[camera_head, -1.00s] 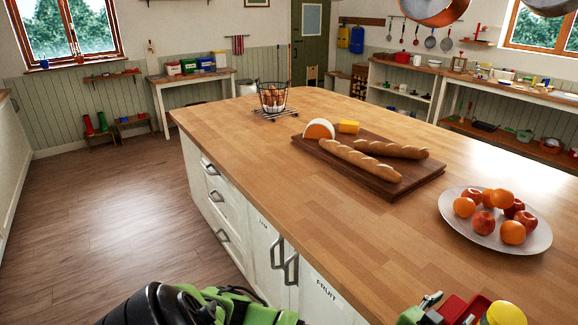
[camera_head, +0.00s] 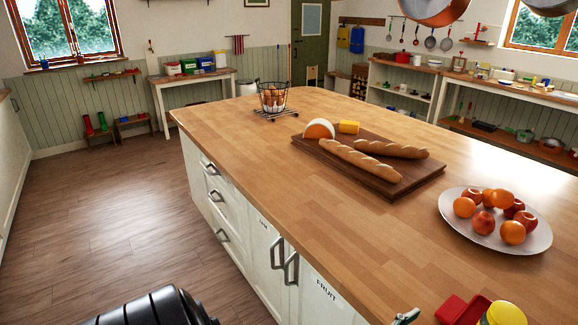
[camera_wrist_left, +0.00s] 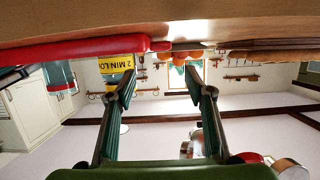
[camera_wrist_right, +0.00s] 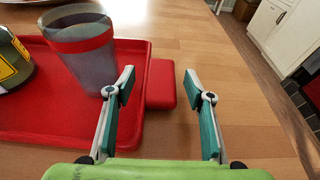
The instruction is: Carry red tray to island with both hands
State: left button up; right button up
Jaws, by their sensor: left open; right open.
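The red tray (camera_wrist_right: 30,112) lies on the wooden island top.
On the island are a plate of fruit (camera_head: 538,240), a cutting board (camera_head: 400,188) with baguettes and cheese, and a wire basket (camera_head: 272,97). The wood in between is bare. The floor left of the island is clear.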

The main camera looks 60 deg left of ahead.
jog(key=v, duration=1.1)
jog(key=shift+s, duration=0.25)
pick_arm(q)
jog(key=shift+f, duration=0.1)
